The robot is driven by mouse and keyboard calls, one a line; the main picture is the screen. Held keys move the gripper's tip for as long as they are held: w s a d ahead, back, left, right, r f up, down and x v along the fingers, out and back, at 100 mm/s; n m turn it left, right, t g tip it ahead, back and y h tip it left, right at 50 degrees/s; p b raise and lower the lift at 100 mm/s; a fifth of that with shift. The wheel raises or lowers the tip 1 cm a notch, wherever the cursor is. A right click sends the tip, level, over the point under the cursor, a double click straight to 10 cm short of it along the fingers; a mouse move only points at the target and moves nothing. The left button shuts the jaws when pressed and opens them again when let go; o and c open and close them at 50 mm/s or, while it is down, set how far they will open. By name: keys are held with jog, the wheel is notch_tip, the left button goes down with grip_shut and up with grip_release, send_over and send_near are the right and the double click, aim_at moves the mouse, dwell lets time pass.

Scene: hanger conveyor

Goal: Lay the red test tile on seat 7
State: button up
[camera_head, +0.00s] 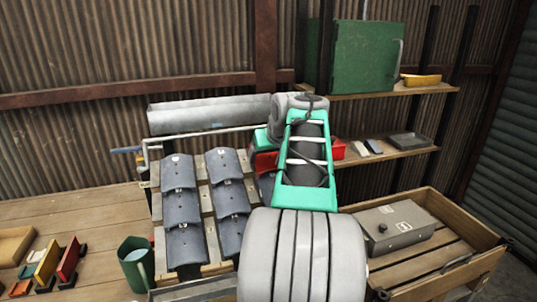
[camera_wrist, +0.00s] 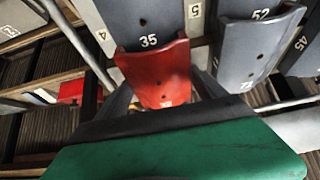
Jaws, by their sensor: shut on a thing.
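The red test tile (camera_wrist: 155,72) is held in my gripper (camera_wrist: 160,85), between its two dark fingers in the wrist view. Its upper edge lies against or just below the grey tile marked 35 (camera_wrist: 147,22); I cannot tell if they touch. In the head view my arm covers most of the gripper, and a red patch (camera_head: 263,161) beside the wrist seems to be the tile. The rack of grey tiles (camera_head: 181,208) shows overlapping columns. White tags 4 (camera_wrist: 102,35) and 5 (camera_wrist: 195,11) mark battens in the wrist view. I cannot make out a tag 7.
A grey ridge piece (camera_head: 209,113) lies behind the rack. A wooden crate with a grey box (camera_head: 393,226) stands at right.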

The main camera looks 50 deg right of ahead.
jog(key=o, duration=1.6)
jog(key=shift+c, duration=0.2)
jog(key=v, duration=0.7)
jog(key=shift+s+r+p, duration=0.25)
jog(key=shift+r+p, duration=0.05)
jog(key=shift+p, duration=0.1)
jog(key=shift+a, duration=0.15)
